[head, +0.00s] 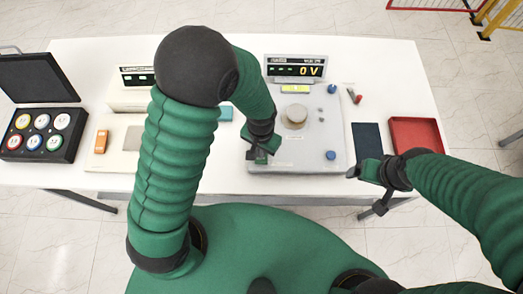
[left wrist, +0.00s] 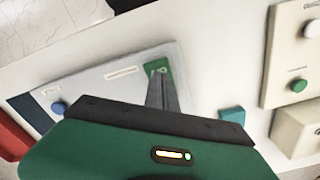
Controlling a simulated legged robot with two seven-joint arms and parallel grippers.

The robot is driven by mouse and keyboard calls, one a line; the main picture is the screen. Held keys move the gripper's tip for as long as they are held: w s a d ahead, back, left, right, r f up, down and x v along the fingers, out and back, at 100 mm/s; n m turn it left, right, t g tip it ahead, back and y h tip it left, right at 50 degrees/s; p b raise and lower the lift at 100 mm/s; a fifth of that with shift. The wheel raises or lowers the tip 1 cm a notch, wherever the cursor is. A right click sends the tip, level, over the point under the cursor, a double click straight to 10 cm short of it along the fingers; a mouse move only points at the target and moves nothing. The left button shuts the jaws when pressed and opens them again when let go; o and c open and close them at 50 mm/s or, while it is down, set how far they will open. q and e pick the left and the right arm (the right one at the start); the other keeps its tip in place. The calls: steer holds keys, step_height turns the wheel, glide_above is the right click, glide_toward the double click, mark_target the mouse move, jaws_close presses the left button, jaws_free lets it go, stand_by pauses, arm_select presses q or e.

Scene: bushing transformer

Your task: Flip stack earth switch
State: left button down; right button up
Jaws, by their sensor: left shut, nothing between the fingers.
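The grey test unit (head: 325,120) stands on the white table, with a display reading 0 V (head: 310,70) at its back. A small green switch plate (left wrist: 157,65) shows in the left wrist view at the unit's edge, with pale markings; I take it as the earth switch. My left gripper (head: 258,158) is over the unit's front left corner, and its shut, empty fingers (left wrist: 160,88) point at the plate and partly cover it. Contact and the switch position cannot be told. My right gripper (head: 358,172) hangs by the table's front edge, right of the unit, its jaws unclear.
A round knob (head: 294,116) and a blue button (head: 330,155) sit on the unit. A red tray (head: 416,136) and dark blue pad (head: 367,140) lie right. A black case (head: 42,134) with coloured discs and an orange meter (head: 101,141) are left. A teal block (left wrist: 232,115) lies beside the unit.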

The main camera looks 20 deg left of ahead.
arm_select(q)
steer(key=shift+f, duration=0.15)
steer(key=shift+d+f, duration=0.2)
steer(key=shift+f, duration=0.05)
steer(key=shift+a+f+b, duration=0.1)
steer(key=shift+f+b, duration=0.4)
steer(key=shift+b, duration=0.1)
step_height(320, 180, up, 7)
steer(key=p, duration=0.6)
steer(key=shift+r+p, duration=0.15)
steer(key=shift+p, duration=0.15)
